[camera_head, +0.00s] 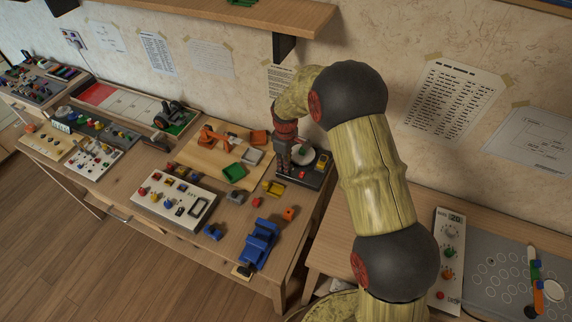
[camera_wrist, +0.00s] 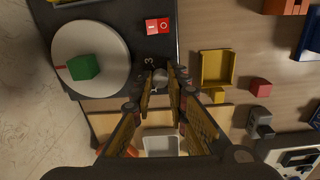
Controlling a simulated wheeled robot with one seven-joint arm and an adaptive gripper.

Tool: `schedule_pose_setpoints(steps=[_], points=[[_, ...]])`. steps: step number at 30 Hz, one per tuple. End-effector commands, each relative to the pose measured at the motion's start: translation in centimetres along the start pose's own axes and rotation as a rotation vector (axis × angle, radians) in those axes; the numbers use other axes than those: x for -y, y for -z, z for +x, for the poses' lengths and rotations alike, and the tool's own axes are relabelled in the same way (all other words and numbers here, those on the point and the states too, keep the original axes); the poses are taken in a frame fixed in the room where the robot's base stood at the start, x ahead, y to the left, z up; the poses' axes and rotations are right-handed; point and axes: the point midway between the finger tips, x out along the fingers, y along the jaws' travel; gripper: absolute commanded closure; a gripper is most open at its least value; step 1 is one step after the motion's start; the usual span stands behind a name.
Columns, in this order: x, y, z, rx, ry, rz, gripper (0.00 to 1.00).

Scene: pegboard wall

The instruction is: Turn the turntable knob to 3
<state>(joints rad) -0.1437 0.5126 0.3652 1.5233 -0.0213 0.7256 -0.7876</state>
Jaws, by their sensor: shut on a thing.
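The turntable (camera_wrist: 132,14) is a dark box with a white round platter (camera_wrist: 70,50) that carries a green cube (camera_wrist: 84,67). It also shows in the head view (camera_head: 318,181), partly hidden behind my gripper (camera_head: 284,165). In the wrist view my gripper (camera_wrist: 161,84) points at the box's corner and is shut on the small grey knob (camera_wrist: 158,76). A pale digit 3 shows on the box just above the knob. The knob's pointer is hidden between the fingers. A red mark is on the platter's left side.
A red rocker switch (camera_wrist: 158,26) sits on the box near the knob. A yellow tray (camera_wrist: 216,69) and a red block (camera_wrist: 260,87) lie beside it. A blue toy truck (camera_head: 259,243) and a white switch panel (camera_head: 172,199) stand nearer the table's front edge.

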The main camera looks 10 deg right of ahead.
Motion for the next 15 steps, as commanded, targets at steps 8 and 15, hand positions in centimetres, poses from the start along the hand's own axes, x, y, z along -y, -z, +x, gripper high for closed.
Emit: schedule_pose_setpoints(steps=[8, 15], points=[[0.05, -0.01, -0.02, 0.001, 0.001, 0.015, 1.0], [0.03, 0.03, -0.15, 0.003, 0.001, 0.112, 1.0]])
